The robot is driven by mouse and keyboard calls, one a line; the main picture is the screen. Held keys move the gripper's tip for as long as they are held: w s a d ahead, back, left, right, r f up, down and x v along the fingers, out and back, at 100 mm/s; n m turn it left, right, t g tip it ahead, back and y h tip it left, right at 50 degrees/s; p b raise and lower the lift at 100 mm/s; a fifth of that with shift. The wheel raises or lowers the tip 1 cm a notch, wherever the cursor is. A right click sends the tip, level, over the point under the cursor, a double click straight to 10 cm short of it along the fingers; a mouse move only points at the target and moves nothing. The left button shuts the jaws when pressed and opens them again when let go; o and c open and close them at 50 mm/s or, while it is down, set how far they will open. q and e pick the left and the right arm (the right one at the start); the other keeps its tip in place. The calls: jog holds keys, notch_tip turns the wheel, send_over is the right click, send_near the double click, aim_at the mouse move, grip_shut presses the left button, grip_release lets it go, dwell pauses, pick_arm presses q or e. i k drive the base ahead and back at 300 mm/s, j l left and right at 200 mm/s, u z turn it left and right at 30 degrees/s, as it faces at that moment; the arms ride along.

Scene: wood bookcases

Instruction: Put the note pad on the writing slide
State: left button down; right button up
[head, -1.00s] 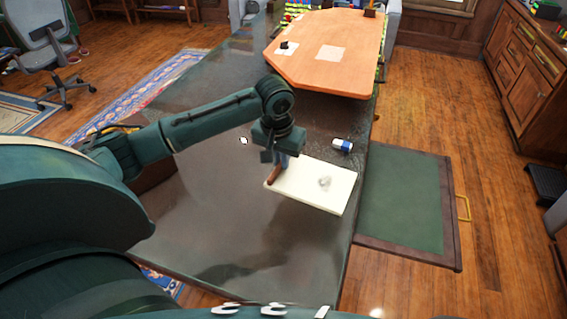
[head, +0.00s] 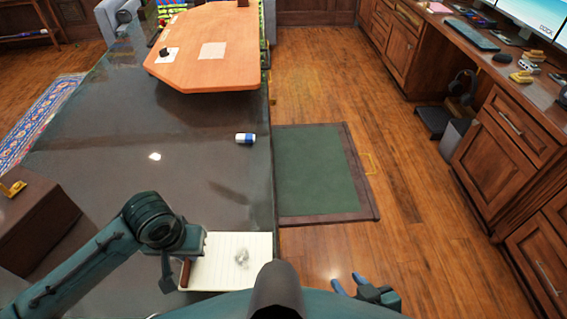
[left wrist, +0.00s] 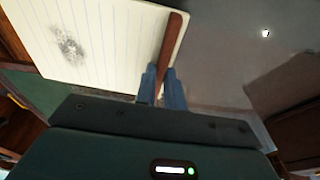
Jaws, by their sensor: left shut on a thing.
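The note pad (head: 236,250) is cream and lined, with a brown binding strip and a grey smudge. My left gripper (left wrist: 160,80) is shut on the strip in the left wrist view. In the head view the pad shows at the desk's near right edge; its height above the desk is unclear. The writing slide (head: 315,170) is a green panel with a brown border and a brass handle, pulled out from the desk's right side. It lies ahead and right of the pad, apart from it. My right gripper (head: 350,283) is open and empty at bottom right, over the floor.
A blue-and-white object (head: 245,138) lies on the dark desk (head: 110,120) near its right edge. A raised wooden board (head: 225,65) stands at the far end. A brown box (head: 35,220) is at left. Drawer cabinets (head: 510,130) line the right, with open floor between.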

aim_at(317, 165)
jog(key=l+u, duration=0.3)
jog(key=i+l+u, duration=0.1)
jog(key=l+u, duration=0.2)
jog(key=l, duration=0.25)
jog(key=l+u, duration=0.2)
jog(key=l, duration=2.45)
jog(key=i, duration=0.9)
jog(key=u, duration=0.05)
